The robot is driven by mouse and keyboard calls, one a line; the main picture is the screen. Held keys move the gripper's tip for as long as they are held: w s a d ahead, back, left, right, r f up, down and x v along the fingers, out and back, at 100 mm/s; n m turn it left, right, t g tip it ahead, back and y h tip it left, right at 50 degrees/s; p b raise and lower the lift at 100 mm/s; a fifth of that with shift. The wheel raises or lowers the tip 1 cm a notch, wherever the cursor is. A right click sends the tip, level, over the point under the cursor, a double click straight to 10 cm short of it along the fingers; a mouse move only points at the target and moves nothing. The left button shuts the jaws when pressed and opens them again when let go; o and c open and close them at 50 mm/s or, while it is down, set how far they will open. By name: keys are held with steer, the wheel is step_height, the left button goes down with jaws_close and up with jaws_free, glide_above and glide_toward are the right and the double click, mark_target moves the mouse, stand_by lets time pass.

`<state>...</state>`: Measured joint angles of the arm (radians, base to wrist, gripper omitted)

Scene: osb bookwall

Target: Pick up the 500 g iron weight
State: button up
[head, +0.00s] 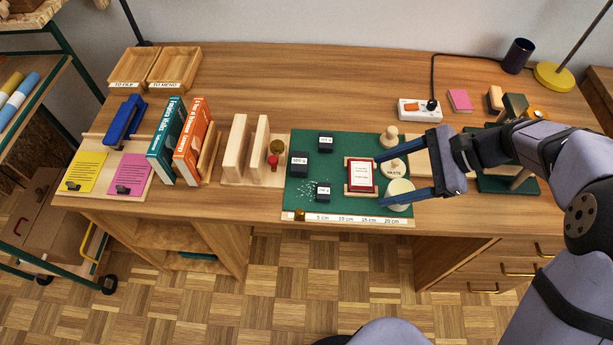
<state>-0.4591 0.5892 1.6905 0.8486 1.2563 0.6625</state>
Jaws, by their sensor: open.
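Three dark block weights stand on the green mat (341,139). The largest, at the mat's left, carries a white label that seems to read 500 g; I take it as the 500 g iron weight (299,168). A smaller weight (326,145) is behind it to the right, and another small weight (323,196) is in front to the right; their labels are hard to read. My gripper (379,179) is open and empty, its blue fingers pointing left over the mat's right side. It is well right of the 500 g weight, with the red-framed card between them.
A pale cup (399,194) and a wooden knob-topped piece (389,138) are by my fingers. A wooden holder (236,150) stands left of the mat, close to the weight. A ruler strip (345,219) runs along the front edge.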

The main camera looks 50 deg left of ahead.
mark_target(305, 161)
steer(key=s+a+g+b, duration=0.1)
steer(key=a, duration=0.3)
steer(key=s+a+f+m+g+y+b, duration=0.1)
steer(key=a, duration=0.2)
steer(key=s+a+f+g+y+b, duration=0.1)
steer(key=a, duration=0.3)
steer(key=shift+a+f, duration=0.15)
steer(key=shift+a, duration=0.15)
steer(key=shift+s+a+m+g, duration=0.25)
steer(key=shift+a+m+g, duration=0.05)
steer(key=shift+a, duration=0.15)
steer(key=shift+x, duration=3.55)
steer(key=shift+a+r, duration=0.1)
steer(key=shift+r, duration=0.1)
steer(key=c, duration=1.6)
